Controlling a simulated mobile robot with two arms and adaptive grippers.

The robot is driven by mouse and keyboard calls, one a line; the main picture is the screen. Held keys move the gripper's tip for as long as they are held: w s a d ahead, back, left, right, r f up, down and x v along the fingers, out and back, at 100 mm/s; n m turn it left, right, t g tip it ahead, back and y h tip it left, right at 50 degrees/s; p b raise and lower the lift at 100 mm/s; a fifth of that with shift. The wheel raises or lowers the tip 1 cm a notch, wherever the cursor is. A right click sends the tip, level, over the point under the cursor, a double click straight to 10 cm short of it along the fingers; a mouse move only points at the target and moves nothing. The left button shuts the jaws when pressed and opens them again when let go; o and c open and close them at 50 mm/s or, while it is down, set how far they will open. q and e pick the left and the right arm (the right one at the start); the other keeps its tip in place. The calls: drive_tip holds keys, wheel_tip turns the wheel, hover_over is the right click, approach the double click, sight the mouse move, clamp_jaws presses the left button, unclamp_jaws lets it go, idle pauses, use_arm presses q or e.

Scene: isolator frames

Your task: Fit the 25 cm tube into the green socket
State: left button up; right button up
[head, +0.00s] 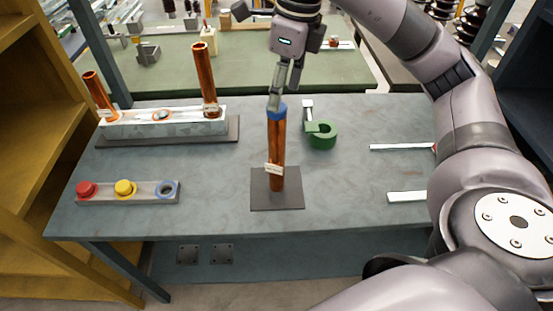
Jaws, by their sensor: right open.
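A copper tube (278,145) with a blue top (277,112) and a white label stands upright on a dark square plate (262,202) in the middle of the bench. Two more labelled copper tubes, a short one (97,93) and a longer one (205,72), stand in a pale rack (180,127) at the back left. The labels are too small to read, so I cannot tell which tube is 25 cm. A green ring-shaped socket (322,136) sits right of the middle tube. My right gripper (284,96) is open, pointing down at the blue top; contact is unclear. My left gripper is out of view.
Pale bars (400,147) lie at the right. Shelves (35,120) flank the bench.

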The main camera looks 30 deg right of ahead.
sight(274, 130)
drive_tip(key=f, duration=0.6)
drive_tip(key=shift+w+a, duration=0.3)
drive_tip(key=shift+w, duration=0.05)
drive_tip(key=f, duration=0.1)
drive_tip(key=f+p, duration=0.1)
drive_tip(key=f, duration=0.1)
drive_tip(key=f+p, duration=0.1)
drive_tip(key=shift+w+a+f, duration=0.1)
drive_tip(key=shift+w+f, duration=0.2)
drive_tip(key=shift+f, duration=0.4)
drive_tip(key=shift+c, duration=0.4)
clamp_jaws()
drive_tip(key=shift+w+r, duration=0.1)
drive_tip(key=shift+r, duration=0.05)
